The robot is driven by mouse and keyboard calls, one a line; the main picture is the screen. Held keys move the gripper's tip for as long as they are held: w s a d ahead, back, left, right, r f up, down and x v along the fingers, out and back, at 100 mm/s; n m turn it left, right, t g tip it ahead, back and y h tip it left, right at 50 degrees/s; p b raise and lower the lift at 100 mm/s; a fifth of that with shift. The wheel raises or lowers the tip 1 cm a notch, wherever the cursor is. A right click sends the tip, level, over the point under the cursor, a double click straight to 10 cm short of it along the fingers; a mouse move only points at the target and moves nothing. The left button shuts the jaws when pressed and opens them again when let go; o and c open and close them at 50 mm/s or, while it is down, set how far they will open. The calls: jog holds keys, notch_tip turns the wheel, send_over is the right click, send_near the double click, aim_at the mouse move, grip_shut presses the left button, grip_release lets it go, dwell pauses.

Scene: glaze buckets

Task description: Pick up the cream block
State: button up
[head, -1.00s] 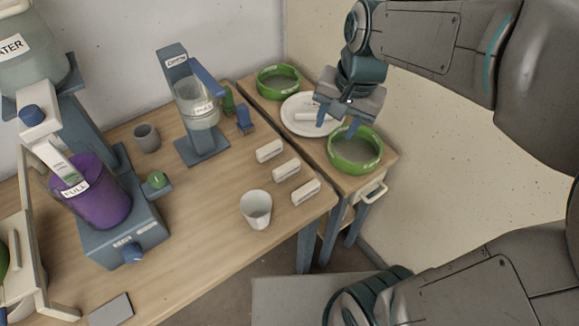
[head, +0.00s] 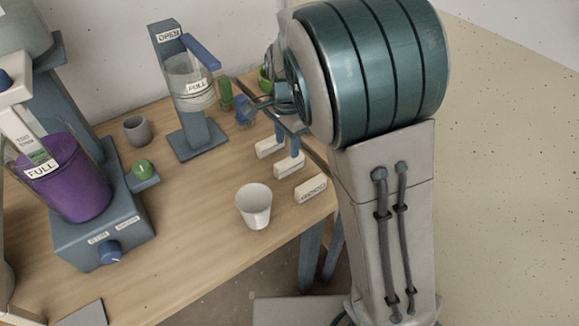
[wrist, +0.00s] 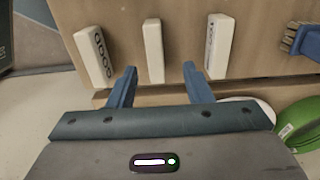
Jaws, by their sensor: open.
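Three pale, cream-white blocks lie in a row near the table's right edge. In the head view they are the far block (head: 270,147), the middle block (head: 289,166) and the near block (head: 311,188). The wrist view shows the left block (wrist: 93,56) and right block (wrist: 219,46) with dark lettering, and the middle block (wrist: 153,50) with a plain face. I cannot tell by colour which is the cream one. My gripper (wrist: 159,70) is open and empty, its fingertips either side of the middle block's near end; it also shows in the head view (head: 288,140).
A white cup (head: 254,206) stands close to the blocks. A blue stand with a clear vessel (head: 193,92) and a blue brush (wrist: 312,42) are nearby. A plate (wrist: 250,106) and green bowl (wrist: 303,125) lie behind the gripper. My arm hides the side shelf.

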aim_at(289, 160)
jog(key=f, duration=0.4)
jog(key=f+b, duration=0.1)
jog(key=f, duration=0.2)
jog(key=shift+s+d, duration=0.25)
grip_shut()
